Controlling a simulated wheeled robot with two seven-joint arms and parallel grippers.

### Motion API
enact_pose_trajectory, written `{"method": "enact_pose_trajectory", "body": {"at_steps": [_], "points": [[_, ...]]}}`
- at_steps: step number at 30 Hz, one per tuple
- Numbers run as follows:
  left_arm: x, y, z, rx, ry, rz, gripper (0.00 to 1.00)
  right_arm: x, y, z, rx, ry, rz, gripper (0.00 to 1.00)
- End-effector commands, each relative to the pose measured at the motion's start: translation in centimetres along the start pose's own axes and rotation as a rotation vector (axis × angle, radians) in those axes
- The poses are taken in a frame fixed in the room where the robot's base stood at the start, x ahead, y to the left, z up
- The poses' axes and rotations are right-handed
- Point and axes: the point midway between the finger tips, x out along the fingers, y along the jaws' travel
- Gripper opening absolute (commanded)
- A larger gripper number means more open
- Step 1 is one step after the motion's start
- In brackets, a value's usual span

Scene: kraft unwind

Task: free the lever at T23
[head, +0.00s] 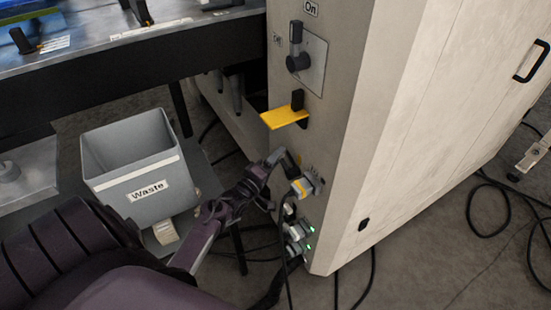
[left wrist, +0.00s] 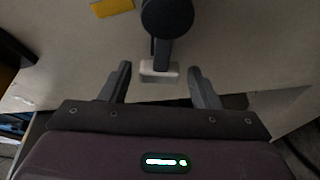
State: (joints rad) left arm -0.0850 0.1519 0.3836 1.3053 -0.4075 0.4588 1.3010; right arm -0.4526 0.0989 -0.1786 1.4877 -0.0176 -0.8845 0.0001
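In the left wrist view, a dark lever with a round hub (left wrist: 167,16) and a short stem points down. Its pale, block-shaped end (left wrist: 158,72) lies between the two fingers of my left gripper (left wrist: 160,85). The fingers are apart, with a gap on both sides of the block. In the head view, my left gripper (head: 274,160) is at the lower side face of the pale cabinet, beside a small dark part (head: 292,160) and above plugged connectors. The gripper partly hides this spot, and I cannot read a T23 label. My right gripper is not visible.
A yellow plate (head: 285,117) juts out above my gripper. A rotary switch (head: 298,62) marked On sits higher. Grey connectors (head: 298,232) with green lights and hanging cables are below. A grey Waste bin (head: 130,165) stands to the left. Cables lie on the floor at right.

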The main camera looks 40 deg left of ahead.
Motion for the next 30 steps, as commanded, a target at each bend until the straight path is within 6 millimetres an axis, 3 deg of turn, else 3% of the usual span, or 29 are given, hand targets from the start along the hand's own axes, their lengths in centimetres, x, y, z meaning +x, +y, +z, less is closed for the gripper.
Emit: {"method": "enact_pose_trajectory", "body": {"at_steps": [10, 21, 30], "points": [[-0.3, 0.0, 0.0, 0.001, 0.001, 0.000, 0.58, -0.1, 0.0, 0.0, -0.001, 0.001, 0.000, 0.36], [-6.1, 0.0, 0.0, 0.000, 0.001, -0.002, 0.58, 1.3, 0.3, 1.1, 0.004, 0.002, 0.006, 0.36], [-7.8, 0.0, 0.0, 0.001, 0.000, 0.001, 0.58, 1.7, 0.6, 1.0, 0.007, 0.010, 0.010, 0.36]]}}
